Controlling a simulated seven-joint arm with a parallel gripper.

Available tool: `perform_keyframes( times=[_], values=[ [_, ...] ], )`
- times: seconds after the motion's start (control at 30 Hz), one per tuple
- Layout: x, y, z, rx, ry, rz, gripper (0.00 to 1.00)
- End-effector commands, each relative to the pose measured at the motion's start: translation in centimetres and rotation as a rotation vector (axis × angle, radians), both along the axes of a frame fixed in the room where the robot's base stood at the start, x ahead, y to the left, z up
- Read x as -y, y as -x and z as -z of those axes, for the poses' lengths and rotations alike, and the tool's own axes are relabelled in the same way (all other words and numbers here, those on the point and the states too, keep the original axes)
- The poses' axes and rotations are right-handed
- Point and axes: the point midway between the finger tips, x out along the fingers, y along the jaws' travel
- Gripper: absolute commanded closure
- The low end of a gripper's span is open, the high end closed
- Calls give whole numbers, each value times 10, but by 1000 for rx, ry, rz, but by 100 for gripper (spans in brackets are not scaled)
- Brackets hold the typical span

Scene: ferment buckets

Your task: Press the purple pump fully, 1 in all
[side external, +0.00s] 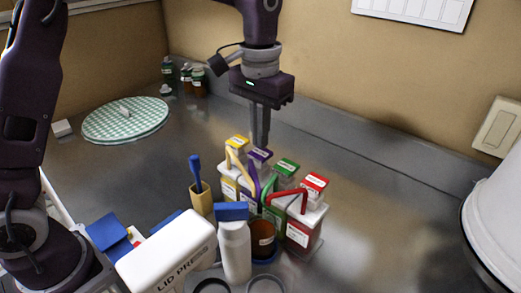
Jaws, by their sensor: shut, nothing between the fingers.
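The purple pump (260,155) stands in a row of pumps with coloured tops, between the yellow pump (237,142) and the green pump (286,167). The red pump (315,182) is at the right end. A purple spout or handle arcs down toward the front of its container. My gripper (261,143) points straight down with its fingers shut and empty. Its tips are right at or just behind the purple top; I cannot tell whether they touch it.
A white bottle with a blue cap (235,245), a dark amber jar (263,238) and a white box marked "LID PRESS" (168,252) stand in front. A checked round mat (125,120) lies at the back left. A white bucket (500,215) is at the right. The counter right of the pumps is clear.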

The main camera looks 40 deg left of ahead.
Motion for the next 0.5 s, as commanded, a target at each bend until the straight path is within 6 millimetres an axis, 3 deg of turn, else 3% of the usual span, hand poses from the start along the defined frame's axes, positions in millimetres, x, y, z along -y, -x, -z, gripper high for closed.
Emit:
perform_keyframes(
  times=[0.5],
  values=[
    [0,0,14,-2,0,0,100]
  ],
)
